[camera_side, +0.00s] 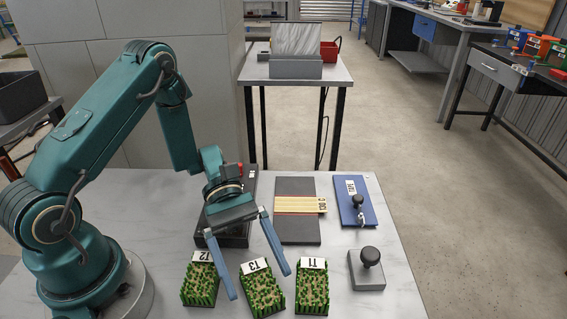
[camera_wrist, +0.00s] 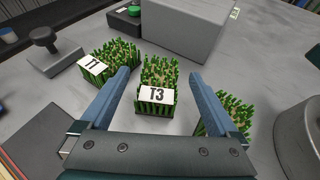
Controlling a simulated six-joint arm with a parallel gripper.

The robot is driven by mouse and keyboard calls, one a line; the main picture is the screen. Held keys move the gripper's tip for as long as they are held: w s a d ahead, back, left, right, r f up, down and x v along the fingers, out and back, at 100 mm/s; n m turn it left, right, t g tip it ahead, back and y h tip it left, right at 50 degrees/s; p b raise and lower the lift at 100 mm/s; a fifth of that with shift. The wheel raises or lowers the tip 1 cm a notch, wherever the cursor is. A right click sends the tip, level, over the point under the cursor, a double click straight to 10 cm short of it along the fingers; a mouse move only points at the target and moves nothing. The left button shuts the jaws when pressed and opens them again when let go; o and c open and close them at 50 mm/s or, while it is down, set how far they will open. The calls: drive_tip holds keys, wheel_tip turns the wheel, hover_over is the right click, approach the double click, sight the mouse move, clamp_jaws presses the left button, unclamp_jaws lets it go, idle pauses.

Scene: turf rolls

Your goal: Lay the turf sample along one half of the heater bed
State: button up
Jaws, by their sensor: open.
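The turf sample labelled T3 (camera_side: 264,297) is a block of green tufts with a white label, lying on the pale table. Turf sample T1 (camera_side: 313,290) lies to its right and T2 (camera_side: 198,287) to its left. My gripper (camera_side: 260,285) is open and empty, pointing down over T3. In the wrist view my gripper (camera_wrist: 160,77) has T3 (camera_wrist: 157,76) between its spread fingers, apart from both. T1 (camera_wrist: 108,60) is left; T2 (camera_wrist: 222,123) is partly hidden. A dark grey flat plate (camera_side: 297,235) bears yellow strips and a label. I cannot tell if it is the heater bed.
A dark box (camera_side: 235,238) stands behind my gripper, partly hidden. A grey block with a black knob (camera_side: 367,272) is right of T1. A blue plate (camera_side: 348,214) carries a knobbed tool. In the wrist view a large grey box (camera_wrist: 190,32) stands beyond the samples.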

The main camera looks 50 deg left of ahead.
sight(259, 277)
drive_tip(key=v, duration=0.4)
drive_tip(key=shift+a, duration=0.15)
drive_tip(key=shift+w+a+r, duration=0.1)
drive_tip(key=shift+a+r, duration=0.05)
drive_tip(key=shift+a, duration=0.1)
drive_tip(key=shift+a+r, duration=0.1)
drive_tip(key=shift+r, duration=0.15)
drive_tip(key=s+a+r+m+t+y, duration=0.2)
drive_tip(key=r+m+t+y, duration=0.2)
drive_tip(key=r+m+y, duration=0.1)
drive_tip(key=s+a+r+m+t+y, duration=0.2)
drive_tip(key=s+r+m+t+y, duration=0.1)
drive_tip(key=r+m+y, duration=0.3)
drive_tip(key=shift+m+t+y, duration=0.4)
drive_tip(key=shift+m+y, duration=0.2)
drive_tip(key=shift+m, duration=0.6)
drive_tip(key=shift+s+a+r+m+t+y, duration=0.15)
drive_tip(key=shift+r+m+t, duration=0.15)
drive_tip(key=shift+t, duration=0.15)
drive_tip(key=shift+s+a+r+m+t+y, duration=0.15)
drive_tip(key=shift+r+m+t, duration=0.15)
drive_tip(key=shift+t, duration=0.15)
